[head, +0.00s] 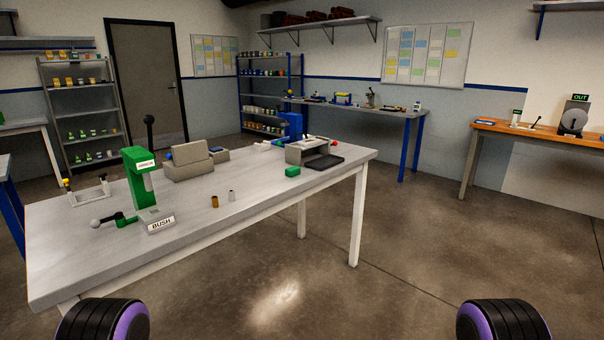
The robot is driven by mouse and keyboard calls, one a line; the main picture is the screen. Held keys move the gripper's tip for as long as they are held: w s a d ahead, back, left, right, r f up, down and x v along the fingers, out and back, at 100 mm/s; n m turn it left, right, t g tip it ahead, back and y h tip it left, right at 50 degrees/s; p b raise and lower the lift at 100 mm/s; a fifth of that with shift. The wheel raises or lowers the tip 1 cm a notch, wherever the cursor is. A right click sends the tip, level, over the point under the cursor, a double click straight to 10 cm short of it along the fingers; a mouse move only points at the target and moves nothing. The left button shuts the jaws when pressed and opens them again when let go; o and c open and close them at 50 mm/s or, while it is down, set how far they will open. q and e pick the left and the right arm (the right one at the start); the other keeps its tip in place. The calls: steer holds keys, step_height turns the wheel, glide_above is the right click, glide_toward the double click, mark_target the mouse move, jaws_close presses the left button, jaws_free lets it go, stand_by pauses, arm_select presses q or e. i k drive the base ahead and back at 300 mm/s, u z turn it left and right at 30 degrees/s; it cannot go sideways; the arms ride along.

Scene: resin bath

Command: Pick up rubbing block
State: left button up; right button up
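No object in the head view is labelled as a rubbing block, so I cannot tell for sure which one it is. Two black and purple rounded parts of my own arms show at the bottom left and bottom right. Neither gripper shows.
A green press (140,180) stands at the table's left, beside a "BUSH" sign (161,225). Two small cylinders, one brown (214,201) and one pale (232,195), stand mid-table. A grey box-like fixture (306,151) is behind the pad. The floor in front is clear.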

mark_target(292, 171)
steer(key=z, duration=0.9)
steer(key=i, duration=3.45)
steer(key=u, duration=3)
steer(key=i, duration=0.45)
